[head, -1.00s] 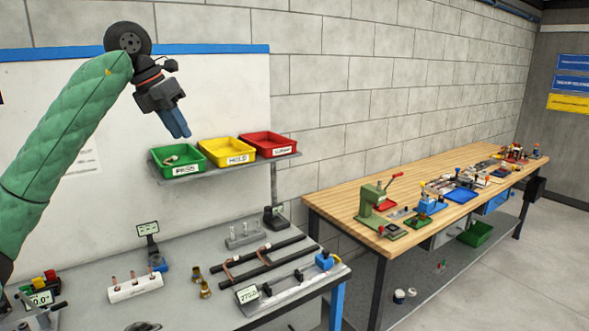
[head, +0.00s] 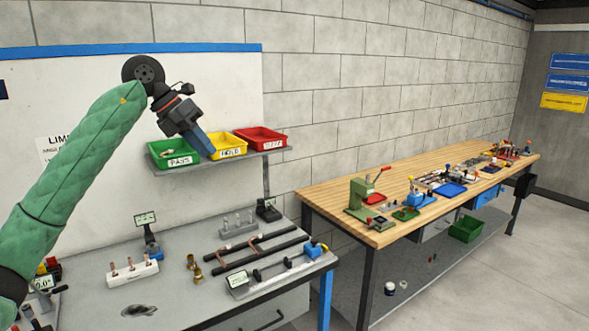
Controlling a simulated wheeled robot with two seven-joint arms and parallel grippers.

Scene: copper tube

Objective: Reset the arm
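My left arm comes in from the left, in a green sleeve. Its gripper (head: 205,149) hangs in front of the shelf, its blue fingers pointing down and right. The fingers lie close together with no gap or object visible between them. In the picture they overlap the edges of the green bin (head: 172,161) and the yellow bin (head: 230,153); I cannot tell how far in front they are. A small copper-coloured piece (head: 167,153) lies in the green bin. My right gripper is not in view.
A red bin (head: 262,146) stands at the shelf's right end. Below, the grey bench (head: 185,300) holds a white block with copper tubes (head: 132,272), brass fittings (head: 193,268), dark rails (head: 250,250) and a gauge (head: 238,281). A wooden workbench (head: 330,200) stands right.

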